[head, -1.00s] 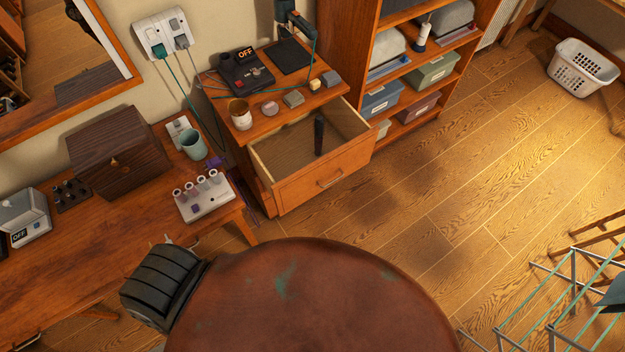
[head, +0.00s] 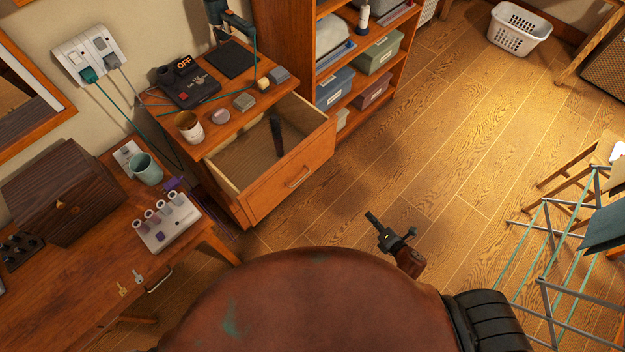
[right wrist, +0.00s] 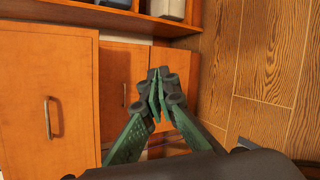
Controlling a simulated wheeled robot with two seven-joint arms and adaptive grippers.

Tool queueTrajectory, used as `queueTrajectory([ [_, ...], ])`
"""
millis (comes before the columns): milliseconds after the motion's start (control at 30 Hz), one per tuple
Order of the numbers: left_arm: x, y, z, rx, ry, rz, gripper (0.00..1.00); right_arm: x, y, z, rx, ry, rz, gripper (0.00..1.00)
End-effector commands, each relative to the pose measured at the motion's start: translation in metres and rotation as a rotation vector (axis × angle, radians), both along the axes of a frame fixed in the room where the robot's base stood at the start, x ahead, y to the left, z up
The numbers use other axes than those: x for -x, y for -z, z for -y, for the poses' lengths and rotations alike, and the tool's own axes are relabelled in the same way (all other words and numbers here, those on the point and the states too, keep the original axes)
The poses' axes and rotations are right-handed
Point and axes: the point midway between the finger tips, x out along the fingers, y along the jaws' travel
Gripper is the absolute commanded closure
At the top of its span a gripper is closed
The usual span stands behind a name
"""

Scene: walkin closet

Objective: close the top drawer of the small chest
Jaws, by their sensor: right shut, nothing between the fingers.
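The small chest (head: 215,110) stands against the wall in the head view. My left gripper is not in view.
A shelf unit (head: 295,45) with boxes stands right of the chest. A desk (head: 100,270) with a wooden box is at left. A drying rack (head: 560,250) and a laundry basket (head: 518,28) are at right. The floor before the drawer is clear.

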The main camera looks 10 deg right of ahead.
Motion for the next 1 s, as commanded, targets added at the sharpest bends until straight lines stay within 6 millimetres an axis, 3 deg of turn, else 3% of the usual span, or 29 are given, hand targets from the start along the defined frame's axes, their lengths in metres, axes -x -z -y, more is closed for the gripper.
queueTrajectory([
  [33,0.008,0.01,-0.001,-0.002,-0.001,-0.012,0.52,-0.014,-0.037,-0.022,0.146,-0.151,0.127,1.0],
  [100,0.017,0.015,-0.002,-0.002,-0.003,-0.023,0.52,-0.024,-0.087,-0.053,0.348,-0.335,0.295,1.0],
  [200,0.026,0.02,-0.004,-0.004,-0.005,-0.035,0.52,-0.023,-0.137,-0.089,0.58,-0.522,0.488,1.0],
  [300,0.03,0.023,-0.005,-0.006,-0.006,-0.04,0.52,-0.018,-0.166,-0.111,0.73,-0.629,0.613,1.0],
  [400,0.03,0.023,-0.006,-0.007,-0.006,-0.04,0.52,-0.016,-0.18,-0.123,0.803,-0.677,0.673,1.0],
  [567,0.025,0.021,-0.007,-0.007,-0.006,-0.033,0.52,-0.028,-0.181,-0.134,0.821,-0.687,0.687,1.0],
  [1000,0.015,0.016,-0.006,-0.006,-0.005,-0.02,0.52,-0.098,-0.164,-0.183,0.816,-0.682,0.684,1.0],
])
